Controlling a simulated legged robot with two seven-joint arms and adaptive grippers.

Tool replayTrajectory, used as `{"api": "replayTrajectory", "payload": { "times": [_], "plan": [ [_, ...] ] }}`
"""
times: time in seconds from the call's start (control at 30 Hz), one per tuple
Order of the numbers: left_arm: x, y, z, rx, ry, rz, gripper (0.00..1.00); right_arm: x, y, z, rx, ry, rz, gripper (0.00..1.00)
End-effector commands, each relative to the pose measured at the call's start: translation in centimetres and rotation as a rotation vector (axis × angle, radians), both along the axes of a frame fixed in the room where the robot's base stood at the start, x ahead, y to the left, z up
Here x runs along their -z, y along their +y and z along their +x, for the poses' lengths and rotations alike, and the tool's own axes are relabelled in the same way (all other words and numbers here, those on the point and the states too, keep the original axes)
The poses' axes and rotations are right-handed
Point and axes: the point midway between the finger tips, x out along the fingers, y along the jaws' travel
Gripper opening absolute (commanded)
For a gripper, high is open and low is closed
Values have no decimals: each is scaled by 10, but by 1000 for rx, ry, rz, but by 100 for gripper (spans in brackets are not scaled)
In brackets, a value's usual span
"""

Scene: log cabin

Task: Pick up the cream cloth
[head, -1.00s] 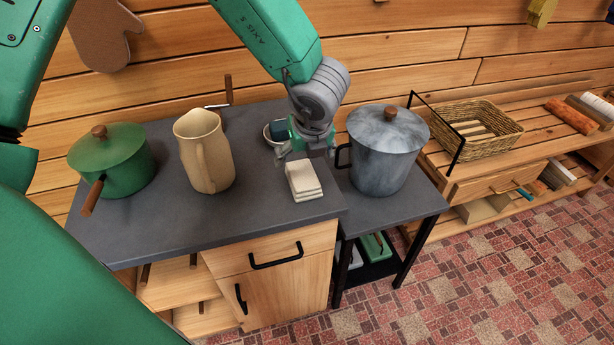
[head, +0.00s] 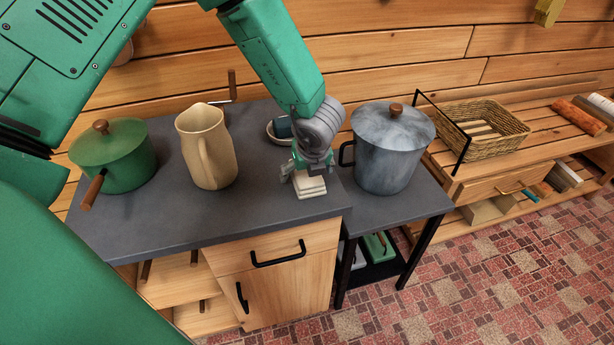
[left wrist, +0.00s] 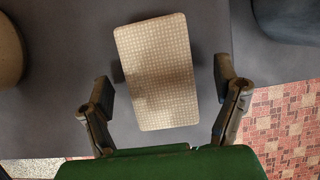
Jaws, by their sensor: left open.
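The cream cloth (head: 308,186) is a small folded stack on the dark grey counter, near its right edge. In the left wrist view the cloth (left wrist: 158,70) is a pale woven rectangle, slightly tilted, lying between the two fingers. My left gripper (head: 307,178) is right over the cloth in the head view and hides its back part. In the left wrist view my left gripper (left wrist: 166,90) is open, with one finger on each side of the cloth and a gap to each. My right gripper is not in view.
A grey lidded pot (head: 387,150) stands close to the right of my left gripper. A cream pitcher (head: 207,150) and a green pot (head: 115,158) stand to the left. A small bowl (head: 279,132) sits behind. The counter front (head: 215,220) is clear.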

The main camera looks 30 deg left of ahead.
Motion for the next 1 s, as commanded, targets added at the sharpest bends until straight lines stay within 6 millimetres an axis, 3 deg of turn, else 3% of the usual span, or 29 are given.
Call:
{"api": "replayTrajectory", "payload": {
  "times": [0.8,0.97,1.0],
  "plan": [
    [5,0,0,1,0,0,83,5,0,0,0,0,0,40],
    [5,0,0,1,0,0,28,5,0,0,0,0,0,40],
    [5,0,0,0,0,0,28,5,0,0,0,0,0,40]
  ]
}}
